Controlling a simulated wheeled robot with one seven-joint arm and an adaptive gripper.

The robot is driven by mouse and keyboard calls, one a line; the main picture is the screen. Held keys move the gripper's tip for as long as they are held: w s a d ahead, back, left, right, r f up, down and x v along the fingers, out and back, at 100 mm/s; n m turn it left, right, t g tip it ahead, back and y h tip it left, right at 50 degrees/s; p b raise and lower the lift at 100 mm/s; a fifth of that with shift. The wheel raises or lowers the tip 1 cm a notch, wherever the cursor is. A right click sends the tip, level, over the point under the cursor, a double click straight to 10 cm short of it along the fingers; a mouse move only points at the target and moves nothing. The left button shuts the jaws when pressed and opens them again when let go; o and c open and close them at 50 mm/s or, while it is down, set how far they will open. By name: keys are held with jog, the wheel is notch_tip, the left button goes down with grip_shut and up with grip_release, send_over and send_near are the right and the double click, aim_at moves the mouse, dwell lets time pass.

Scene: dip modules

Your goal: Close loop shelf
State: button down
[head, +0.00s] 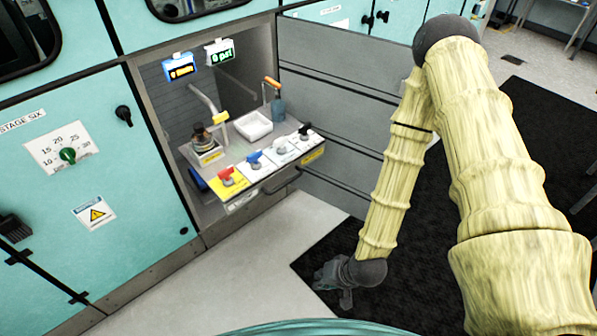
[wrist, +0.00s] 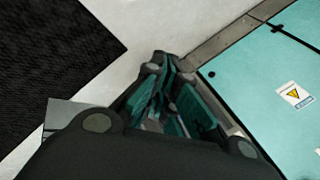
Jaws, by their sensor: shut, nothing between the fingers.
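The loop shelf (head: 233,150) is pulled partway out of an open cabinet bay in the head view. Its front edge carries red, blue, white and black valve handles, and a dark pull handle (head: 284,182) sits below the front edge. My gripper (head: 346,299) is low, to the right of and below the shelf, apart from it, over the edge of the dark floor mat. It is shut and empty. In the wrist view my gripper (wrist: 163,66) points at the pale floor and the lower teal cabinet. The shelf is not clearly seen there.
The open grey cabinet door (head: 340,95) stands to the right of the shelf, beside my arm. A teal cabinet (head: 90,170) is on the left. A white tray (head: 253,126) and several fittings stand on the shelf. The pale floor (head: 275,235) before the shelf is clear.

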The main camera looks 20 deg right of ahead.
jog(key=w+m+t+y+b, duration=0.2)
jog(key=w+t+b, duration=0.1)
jog(key=w, duration=0.5)
jog(key=m+t+y+b, duration=0.2)
jog(key=m+t+b, duration=0.4)
jog(key=t+b, duration=0.4)
send_near(294, 159)
jog(key=shift+g, duration=0.5)
jog(key=x, duration=0.2)
jog(key=b+x, duration=0.1)
jog(key=x, duration=0.1)
jog(key=r+x, duration=0.1)
jog(key=x, duration=0.2)
